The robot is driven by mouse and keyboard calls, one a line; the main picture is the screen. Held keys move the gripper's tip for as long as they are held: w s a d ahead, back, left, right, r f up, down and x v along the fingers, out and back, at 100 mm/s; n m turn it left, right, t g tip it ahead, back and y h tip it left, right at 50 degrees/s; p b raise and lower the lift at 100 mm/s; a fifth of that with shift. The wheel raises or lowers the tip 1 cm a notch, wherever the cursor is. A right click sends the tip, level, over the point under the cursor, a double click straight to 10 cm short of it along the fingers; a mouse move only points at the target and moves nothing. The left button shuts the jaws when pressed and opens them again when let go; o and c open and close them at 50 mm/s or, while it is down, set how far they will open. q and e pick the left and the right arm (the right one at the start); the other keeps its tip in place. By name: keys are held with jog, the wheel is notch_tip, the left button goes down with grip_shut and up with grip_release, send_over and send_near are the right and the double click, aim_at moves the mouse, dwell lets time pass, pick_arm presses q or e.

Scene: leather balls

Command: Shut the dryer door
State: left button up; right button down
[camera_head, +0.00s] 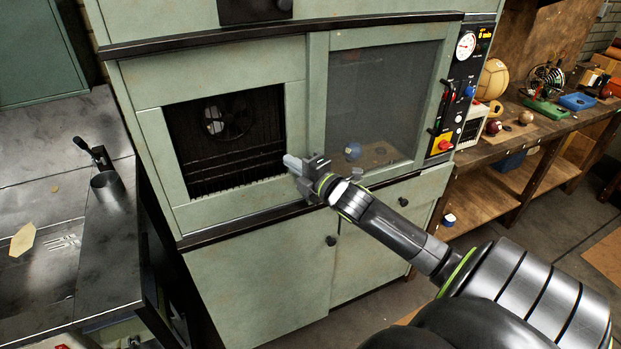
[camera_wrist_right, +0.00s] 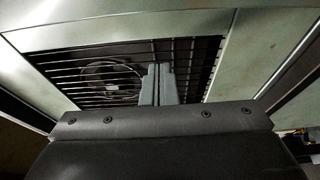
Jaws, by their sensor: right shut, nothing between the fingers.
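The dryer is a pale green cabinet (camera_head: 215,70) with a control panel on its right side. Its left half shows a rectangular opening (camera_head: 240,125) with a fan and a dark wire rack behind. Its right half is a framed dark glass panel (camera_head: 375,95), with a blue and white ball (camera_head: 352,151) visible through it. I cannot tell for certain which panel is the door. My right gripper (camera_head: 292,162) is shut and empty, in front of the lower right corner of the opening. In the right wrist view its fingers (camera_wrist_right: 158,84) overlap the rack (camera_wrist_right: 120,65). My left gripper is not in view.
A dark metal bench (camera_head: 50,220) with a small lever tool stands to the left. A wooden workbench (camera_head: 540,130) with balls and tools stands to the right. Black knobs (camera_head: 331,240) stick out from the lower cupboard doors. The dark ledge (camera_head: 240,226) juts below the opening.

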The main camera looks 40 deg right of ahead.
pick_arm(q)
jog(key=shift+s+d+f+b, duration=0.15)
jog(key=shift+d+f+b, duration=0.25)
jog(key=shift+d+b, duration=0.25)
pick_arm(e)
jog(key=s+d, duration=0.1)
jog(key=s, duration=0.8)
jog(key=shift+d+f, duration=0.2)
jog(key=shift+d, duration=0.05)
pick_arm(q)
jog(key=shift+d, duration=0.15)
